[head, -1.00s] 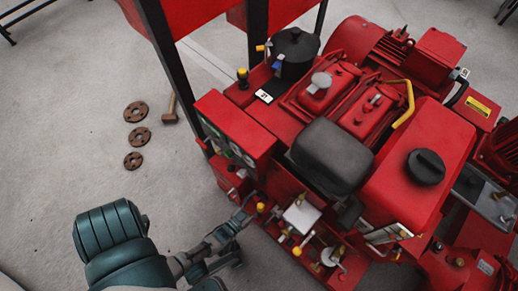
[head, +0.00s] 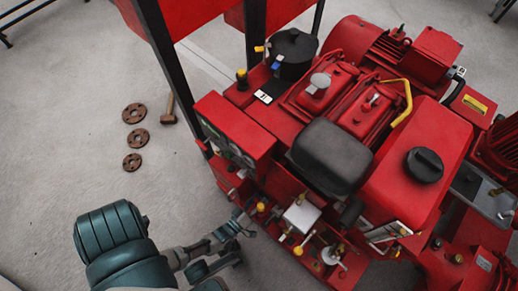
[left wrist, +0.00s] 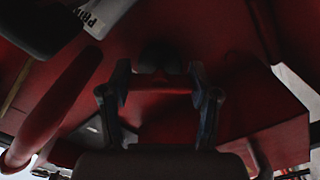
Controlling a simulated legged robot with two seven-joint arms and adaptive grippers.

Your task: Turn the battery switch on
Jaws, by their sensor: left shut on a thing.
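My left gripper (head: 240,222) reaches in from the lower left, its fingertips at the lower left side of the red pumpset, below the gauge panel. In the left wrist view my left gripper (left wrist: 160,86) has one finger on each side of a short red bar (left wrist: 160,83) and is shut on it. The bar looks like the battery switch's handle, with a dark round part behind it. The picture is too dark to read the switch's position. In the head view the switch is hidden or too small to tell. My right gripper is not in view.
The gauge panel box (head: 235,128) overhangs close above my gripper. Yellow-knobbed valves and pipes (head: 300,225) stand just right of it. A dark post (head: 160,50) rises behind.

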